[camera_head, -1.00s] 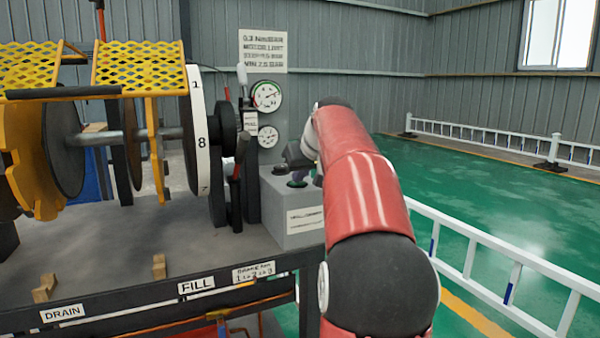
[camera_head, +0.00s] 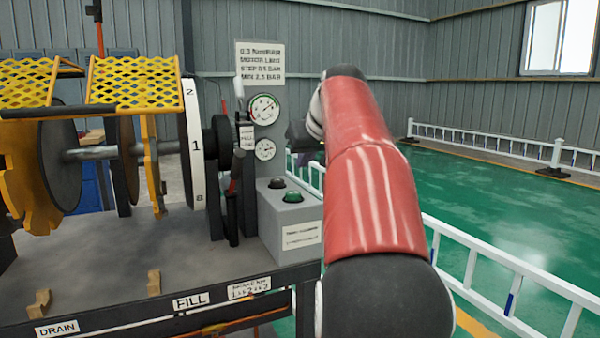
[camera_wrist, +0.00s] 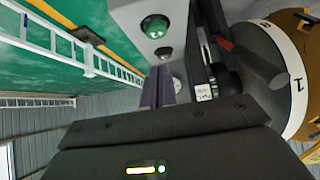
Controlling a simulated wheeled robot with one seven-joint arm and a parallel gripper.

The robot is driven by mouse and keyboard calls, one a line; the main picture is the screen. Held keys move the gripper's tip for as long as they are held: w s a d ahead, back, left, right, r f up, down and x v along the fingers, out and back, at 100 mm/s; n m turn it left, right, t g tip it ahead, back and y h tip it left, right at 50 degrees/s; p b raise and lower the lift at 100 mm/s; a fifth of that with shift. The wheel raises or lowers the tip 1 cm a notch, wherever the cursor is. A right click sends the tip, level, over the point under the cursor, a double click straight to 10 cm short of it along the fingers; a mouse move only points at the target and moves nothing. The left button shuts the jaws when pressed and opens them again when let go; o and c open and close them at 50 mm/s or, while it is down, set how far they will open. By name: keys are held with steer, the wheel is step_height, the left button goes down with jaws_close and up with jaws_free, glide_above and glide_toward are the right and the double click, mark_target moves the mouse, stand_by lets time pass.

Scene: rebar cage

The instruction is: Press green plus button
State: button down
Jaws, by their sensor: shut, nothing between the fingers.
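The green button (camera_head: 293,197) is a round dome on top of a grey control box (camera_head: 290,228), in front of a black button (camera_head: 277,183). No plus mark can be made out on it. In the wrist view the green button (camera_wrist: 155,26) is at the top, with the black button (camera_wrist: 164,53) below it. My gripper (camera_wrist: 158,84) is shut and empty, its fingers pointing toward the box and apart from the buttons. In the head view my red arm hides most of the gripper; a dark part of it shows above the box.
A numbered white wheel (camera_head: 193,145) and dark lever parts stand left of the box. Two gauges (camera_head: 264,109) and a sign (camera_head: 260,63) are behind. A white railing (camera_head: 500,265) runs at the right. Small wooden blocks (camera_head: 154,282) lie on the bench. Green floor at right is open.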

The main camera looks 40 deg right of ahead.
steer(key=shift+v, duration=1.65)
steer(key=shift+r, duration=0.85)
steer(key=shift+w+f, duration=0.1)
glide_above(292, 191)
steer(key=s, duration=0.3)
steer(key=f, duration=0.5)
steer(key=f+b, duration=0.1)
steer(key=f, duration=0.1)
steer(key=shift+w+a+f, duration=0.15)
steer(key=shift+w+a, duration=0.05)
steer(key=shift+a, duration=0.2)
steer(key=shift+s+f+b, duration=0.1)
steer(key=shift+f+b, duration=0.3)
steer(key=shift+f, duration=1.4)
